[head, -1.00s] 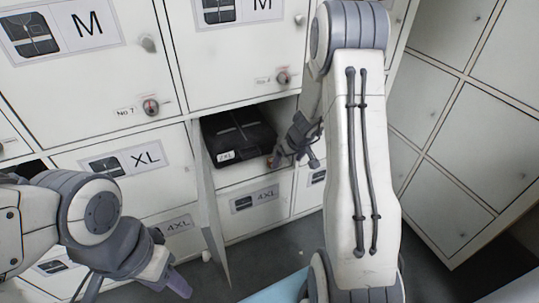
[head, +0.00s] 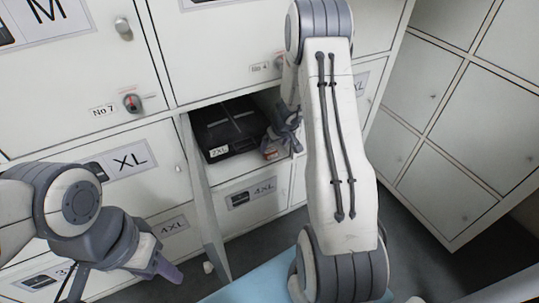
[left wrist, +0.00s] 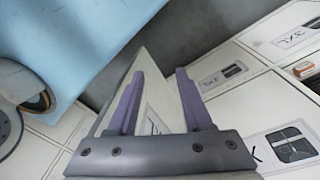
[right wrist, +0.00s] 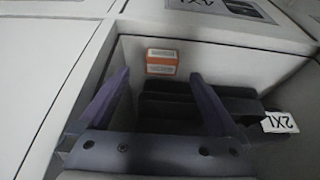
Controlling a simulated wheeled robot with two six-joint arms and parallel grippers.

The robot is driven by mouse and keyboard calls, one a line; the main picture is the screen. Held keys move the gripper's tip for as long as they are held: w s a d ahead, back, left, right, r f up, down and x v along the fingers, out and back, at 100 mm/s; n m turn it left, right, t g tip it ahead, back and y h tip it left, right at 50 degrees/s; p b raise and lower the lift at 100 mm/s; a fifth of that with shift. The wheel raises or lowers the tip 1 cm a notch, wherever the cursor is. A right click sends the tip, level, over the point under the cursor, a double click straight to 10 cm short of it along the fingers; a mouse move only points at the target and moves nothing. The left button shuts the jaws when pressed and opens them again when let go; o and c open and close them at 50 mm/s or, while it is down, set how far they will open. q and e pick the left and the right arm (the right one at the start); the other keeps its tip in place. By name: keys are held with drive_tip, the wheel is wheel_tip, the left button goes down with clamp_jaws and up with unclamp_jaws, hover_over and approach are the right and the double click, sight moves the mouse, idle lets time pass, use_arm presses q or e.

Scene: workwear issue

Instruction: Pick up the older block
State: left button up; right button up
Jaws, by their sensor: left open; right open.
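A small orange block with pale label patches (right wrist: 161,62) stands inside an open locker compartment, beside a black folded item tagged 2XL (right wrist: 200,105). My right gripper (head: 277,145) is at the compartment's opening by the block. In the right wrist view it (right wrist: 158,85) is open, with the block beyond and between the fingertips, apparently not gripped. My left gripper (head: 172,272) is open and empty, low at the left; its fingers (left wrist: 160,72) show apart.
The open locker door (head: 203,210) stands out between my left gripper and the compartment. More lockers (head: 480,130) stand at the right. A light blue surface (head: 262,283) is at the bottom.

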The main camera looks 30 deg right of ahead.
sight(271, 151)
drive_tip(key=x, duration=0.4)
drive_tip(key=shift+w+a+f+b, duration=0.15)
drive_tip(key=shift+w+f+b, duration=0.05)
drive_tip(key=shift+f+b, duration=0.15)
drive_tip(key=c, duration=1.4)
drive_tip(key=shift+c, duration=0.2)
drive_tip(key=shift+r, duration=0.2)
